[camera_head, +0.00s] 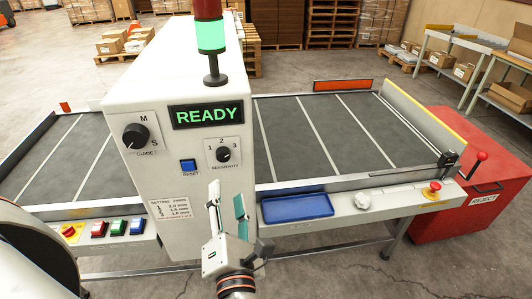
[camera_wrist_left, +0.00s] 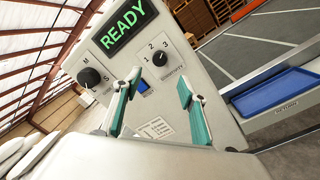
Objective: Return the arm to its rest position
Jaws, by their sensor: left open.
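My left gripper (camera_head: 228,208) is in front of the white machine housing (camera_head: 180,180), below the blue reset button (camera_head: 188,165). It points up, its teal-padded fingers are apart, and nothing is between them. In the left wrist view the open fingers (camera_wrist_left: 153,92) frame part of the panel, with the blue button (camera_wrist_left: 142,87) between them. The display reads READY (camera_head: 208,115). The mode knob (camera_head: 136,136) and the sensitivity knob (camera_head: 223,155) sit on the panel. My right gripper is not seen.
A blue tray (camera_head: 297,208) lies on the machine's right ledge. A red reject bin (camera_head: 480,175) stands at the far right. Coloured buttons (camera_head: 118,227) line the left ledge. The conveyor belt (camera_head: 330,130) is bare. Pallets and boxes stand well behind.

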